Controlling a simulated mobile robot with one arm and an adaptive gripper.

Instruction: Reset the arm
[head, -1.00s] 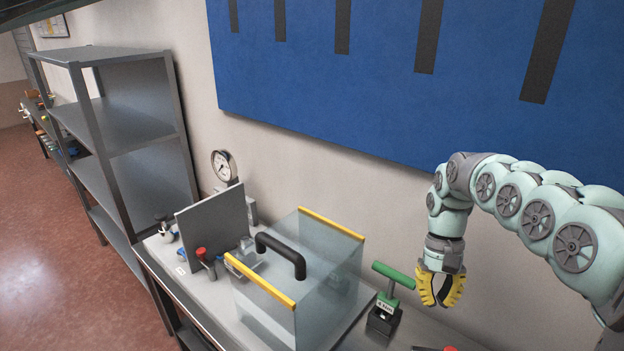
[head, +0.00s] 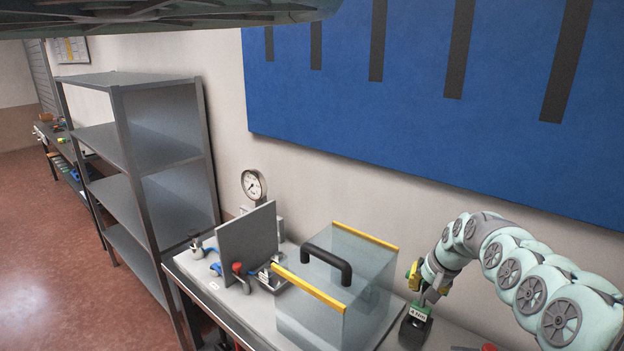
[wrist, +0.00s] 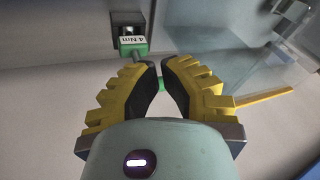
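My gripper (wrist: 161,62) has yellow ribbed fingers with dark inner pads. In the head view my gripper (head: 415,274) is at the top of the green-handled tool. The tool stands in a small black holder (head: 415,328) marked "4 Nm" on the bench; the holder also shows in the wrist view (wrist: 128,30). The green tool (wrist: 134,51) shows just beyond the fingertips, and a bit of green shows between the fingers. The fingertips are close together with a narrow gap. I cannot tell whether they grip the handle, which the fingers partly hide.
A clear box (head: 345,315) with yellow edges and a black handle stands left of the tool. A grey upright plate (head: 247,245), a red-topped valve and a pressure gauge (head: 253,186) stand farther left. A metal shelf (head: 165,150) is beyond. A blue board (head: 420,110) hangs on the wall.

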